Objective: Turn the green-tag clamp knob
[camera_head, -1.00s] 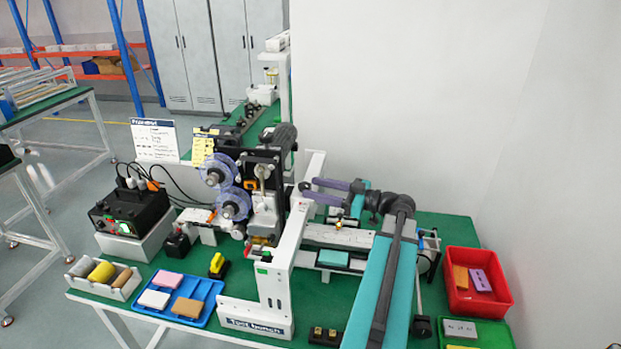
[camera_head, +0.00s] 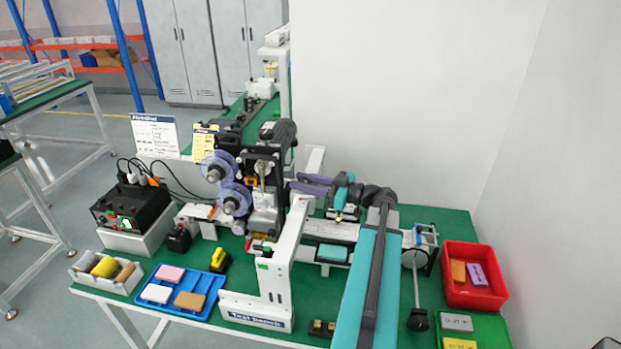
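The coder machine (camera_head: 262,180) stands mid-table, with two clear purple reels on its left side. The clamp knob itself is too small to make out surely there. My gripper (camera_head: 300,185) has purple-grey fingers pointing left at the right side of the machine, behind the white frame's arm. The fingers overlap in this view, so their gap is unclear. I see nothing held, and cannot tell whether the fingertips touch the machine.
A black power box (camera_head: 132,212) stands at left. A blue tray (camera_head: 190,291) with blocks and a yellow-black item (camera_head: 219,260) lie in front. A red bin (camera_head: 472,270) and a green tray (camera_head: 488,328) are at right. A roller with a black handle (camera_head: 418,319) stands beside my arm.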

